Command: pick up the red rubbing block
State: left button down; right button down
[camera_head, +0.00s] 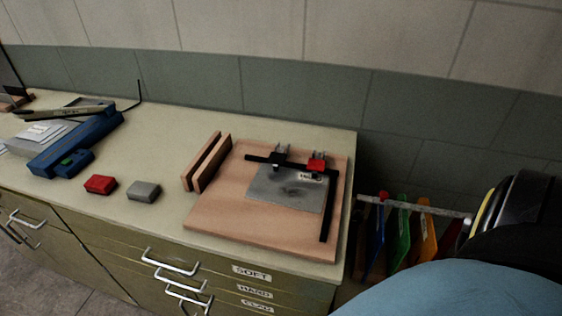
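The red rubbing block (101,185) is a small red block lying on the counter, left of the middle and close to the front edge. A grey block (144,191) of similar size lies just to its right, with a small gap between them. No gripper touches the red block. Neither of my grippers shows in this view.
A wooden board (212,216) holds a grey sheet (285,192) between black strips, with a red clamp (317,166). A slotted wooden holder (206,163) stands beside it. A blue tool (76,145) lies left of the red block.

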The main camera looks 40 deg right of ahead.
aim_at(103, 185)
jog(key=u, duration=1.85)
jog(key=i, duration=1.2)
jog(key=z, duration=3.6)
